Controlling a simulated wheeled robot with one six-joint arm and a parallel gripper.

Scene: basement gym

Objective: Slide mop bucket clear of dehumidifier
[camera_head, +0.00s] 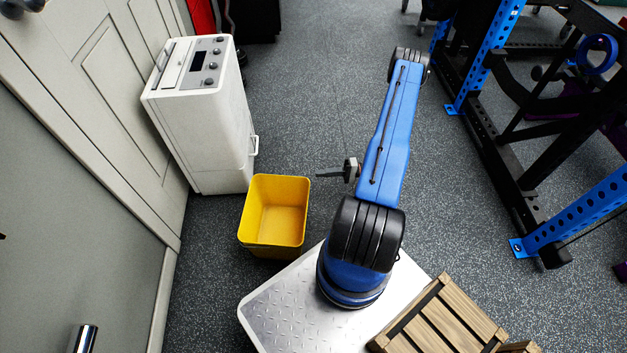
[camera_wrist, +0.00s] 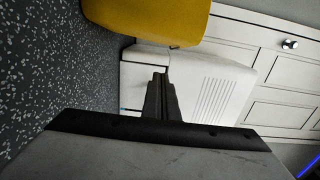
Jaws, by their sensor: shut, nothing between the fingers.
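The yellow mop bucket (camera_head: 275,212) stands on the floor in the head view, open at the top and empty inside. The white dehumidifier (camera_head: 205,115) stands just behind it and to its left, against the panelled wall. The bucket's far edge is close to the dehumidifier's lower front; I cannot tell if they touch. My gripper (camera_head: 322,175) is to the right of the bucket, apart from it, pointing left. In the wrist view my gripper (camera_wrist: 161,78) is shut and empty, with the bucket (camera_wrist: 150,18) and the dehumidifier (camera_wrist: 210,88) beyond it.
A wooden crate (camera_head: 440,318) sits at the bottom right beside my base. A blue and black weight rack (camera_head: 490,130) stands on the right. White panelled doors (camera_head: 105,75) line the left. Speckled dark floor (camera_head: 310,90) is free between the dehumidifier and the rack.

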